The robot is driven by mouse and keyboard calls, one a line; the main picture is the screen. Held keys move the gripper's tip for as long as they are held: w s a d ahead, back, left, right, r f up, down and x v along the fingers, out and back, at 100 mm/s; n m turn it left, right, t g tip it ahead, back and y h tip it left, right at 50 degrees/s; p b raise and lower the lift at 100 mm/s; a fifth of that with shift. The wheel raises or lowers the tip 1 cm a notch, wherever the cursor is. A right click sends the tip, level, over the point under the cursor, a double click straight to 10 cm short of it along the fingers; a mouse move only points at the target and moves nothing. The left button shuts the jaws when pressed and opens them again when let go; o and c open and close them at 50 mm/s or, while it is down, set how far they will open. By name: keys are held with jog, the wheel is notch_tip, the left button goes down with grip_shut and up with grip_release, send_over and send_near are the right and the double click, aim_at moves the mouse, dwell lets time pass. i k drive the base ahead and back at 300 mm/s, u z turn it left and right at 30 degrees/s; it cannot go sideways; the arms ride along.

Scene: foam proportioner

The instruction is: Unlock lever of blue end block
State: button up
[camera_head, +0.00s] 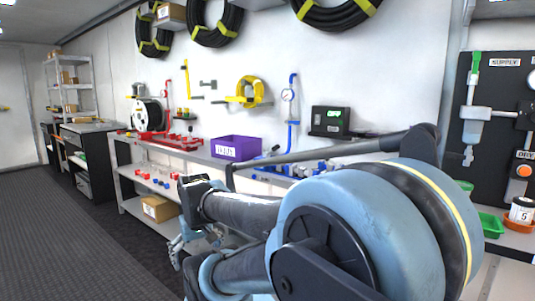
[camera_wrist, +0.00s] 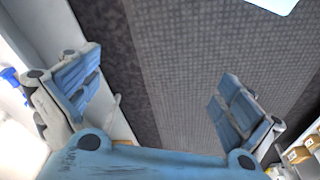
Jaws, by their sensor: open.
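Blue fittings with an upright blue post and gauge (camera_head: 291,112) stand on the bench against the wall. The blue end block (camera_head: 262,163) seems to be the low blue part near the post's foot; my arm partly covers this area, and its lever cannot be made out. My gripper (camera_head: 178,245) is low in front of the bench, left of the blue fittings and apart from them. In the wrist view my gripper (camera_wrist: 160,100) is open and empty, with its two blue-padded fingers wide apart over the dark floor.
A purple bin (camera_head: 236,149) stands on the bench (camera_head: 205,156), left of the blue fittings. Red fittings (camera_head: 165,135) and a hose reel are further left. A black display box (camera_head: 332,121) stands right of the post. Floor at left is clear.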

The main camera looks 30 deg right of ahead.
aim_at(276, 147)
jog(key=z, duration=0.4)
jog(key=k, duration=0.95)
jog(key=u, duration=0.35)
jog(key=i, duration=0.5)
jog(key=u, duration=0.05)
